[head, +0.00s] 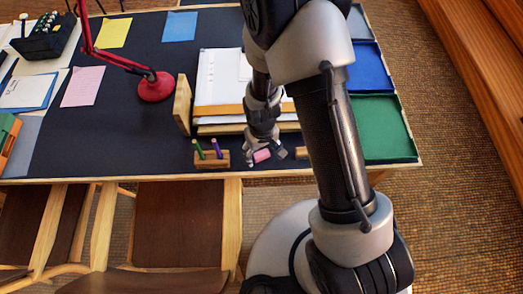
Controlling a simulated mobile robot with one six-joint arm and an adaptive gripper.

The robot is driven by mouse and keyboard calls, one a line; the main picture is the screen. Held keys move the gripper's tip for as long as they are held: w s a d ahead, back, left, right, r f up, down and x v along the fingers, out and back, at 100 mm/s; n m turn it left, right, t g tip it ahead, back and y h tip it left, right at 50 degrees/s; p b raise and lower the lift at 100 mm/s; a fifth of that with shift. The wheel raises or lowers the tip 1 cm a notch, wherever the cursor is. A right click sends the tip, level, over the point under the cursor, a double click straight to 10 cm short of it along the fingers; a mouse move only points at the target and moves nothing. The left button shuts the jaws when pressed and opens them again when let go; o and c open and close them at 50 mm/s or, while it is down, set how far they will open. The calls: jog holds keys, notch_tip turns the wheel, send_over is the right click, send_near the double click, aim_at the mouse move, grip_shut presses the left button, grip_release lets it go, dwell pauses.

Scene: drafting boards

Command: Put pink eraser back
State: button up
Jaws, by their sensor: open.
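The pink eraser (262,156) is a small pink block near the front edge of the dark desk mat. My gripper (265,153) points down over it and is open. One finger shows to the left of the eraser and one to the right. I cannot tell whether either finger touches it. A wooden holder (211,162) with a green and a purple pen or pencil upright in it stands just left of the gripper.
A wooden organizer with papers (218,92) stands behind the gripper. A red lamp (155,88) is at back left. Green (383,130) and blue (370,70) trays lie at the right. The mat left of the pen holder is clear. Chairs stand at the front edge.

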jog(key=shift+r, duration=0.1)
notch_tip(320, 180, up, 12)
jog(key=p, duration=0.4)
jog(key=shift+r, duration=0.15)
notch_tip(320, 180, up, 10)
jog(key=m+t, duration=0.1)
send_over(262, 154)
jog(key=d, duration=0.3)
jog(key=s+d+r+m+t, duration=0.1)
jog(key=s+d+r, duration=0.3)
jog(key=r, duration=0.5)
jog(key=s+d+r+m+t, duration=0.2)
jog(key=s+d+r, duration=0.1)
jog(key=s+r, duration=0.6)
jog(key=shift+s+d+t, duration=0.25)
jog(key=shift+d+t, duration=0.05)
jog(key=shift+d, duration=0.05)
